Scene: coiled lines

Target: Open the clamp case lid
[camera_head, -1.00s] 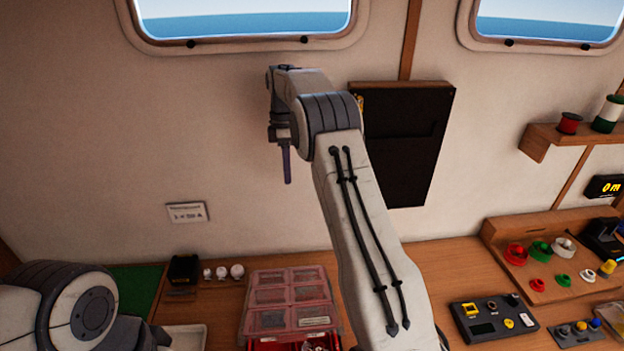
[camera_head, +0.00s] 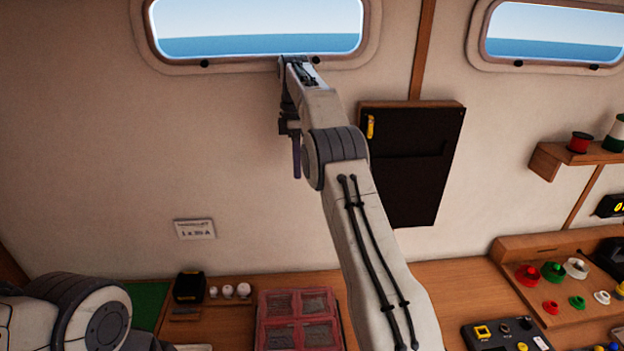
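The clamp case (camera_head: 301,315) is at the bottom centre of the head view, on the wooden bench. Its reddish see-through lid panel with several windows shows; the frame's bottom edge cuts off the lower part, so the lid's angle now is hard to tell. My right gripper (camera_head: 297,158) is high in front of the wall, far above the case, pointing down. It is seen edge-on, so its finger gap does not show, and nothing is visible hanging from it. My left arm shows only as a link at the bottom left; its gripper is out of view.
A black box (camera_head: 189,287) and small white knobs (camera_head: 228,291) stand left of the case. A dark panel (camera_head: 407,165) hangs on the wall behind my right arm. A rack of coloured parts (camera_head: 560,285) and a control box (camera_head: 505,335) are at right.

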